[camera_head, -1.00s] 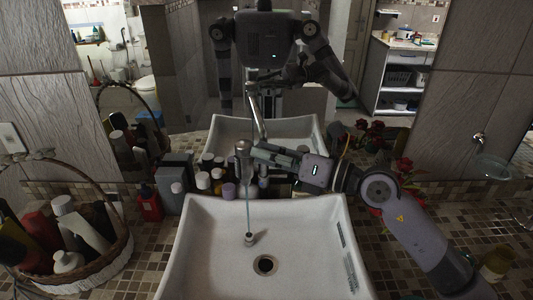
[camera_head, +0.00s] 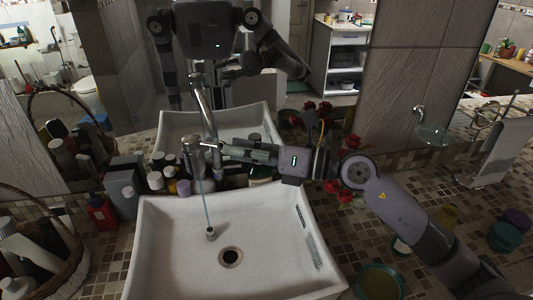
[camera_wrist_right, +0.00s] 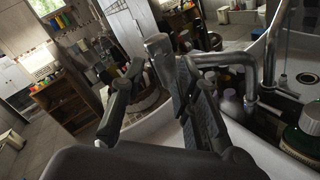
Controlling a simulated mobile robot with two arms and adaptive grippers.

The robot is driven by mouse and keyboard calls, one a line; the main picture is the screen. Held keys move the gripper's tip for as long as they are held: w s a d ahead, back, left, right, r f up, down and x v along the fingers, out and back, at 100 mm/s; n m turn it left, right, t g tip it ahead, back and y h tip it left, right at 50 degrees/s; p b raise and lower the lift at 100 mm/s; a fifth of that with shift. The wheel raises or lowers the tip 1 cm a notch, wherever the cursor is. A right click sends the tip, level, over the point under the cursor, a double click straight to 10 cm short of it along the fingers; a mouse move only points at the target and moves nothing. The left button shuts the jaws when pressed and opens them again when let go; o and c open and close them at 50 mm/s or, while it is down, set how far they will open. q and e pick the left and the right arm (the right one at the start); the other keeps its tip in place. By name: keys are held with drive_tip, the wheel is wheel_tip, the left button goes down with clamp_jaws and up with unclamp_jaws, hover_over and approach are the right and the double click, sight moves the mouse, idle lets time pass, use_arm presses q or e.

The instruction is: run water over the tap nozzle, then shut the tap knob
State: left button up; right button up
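A white basin (camera_head: 150,215) has a chrome tap (camera_head: 190,152) at its back edge. A thin bluish stream of water (camera_head: 204,195) runs from the tap into the basin. It comes down on a small metallic nozzle-like piece (camera_head: 210,233) standing near the drain. My right gripper (camera_head: 222,150) reaches in from the right beside the tap top. In the right wrist view its fingers (camera_wrist_right: 160,108) are apart, and a grey metal lever, seemingly the tap knob (camera_wrist_right: 159,55), shows between or just beyond them. Contact cannot be told. My left gripper is not directly in view.
Several bottles (camera_head: 156,181) stand behind the basin, close below my right gripper. A basket (camera_head: 75,255) with bottles is on the left. Red flowers (camera_head: 335,188) and jars (camera_head: 505,237) are on the right. A mirror behind reflects me and the basin.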

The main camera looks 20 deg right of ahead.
drive_tip(key=v, duration=0.7)
idle(0.8)
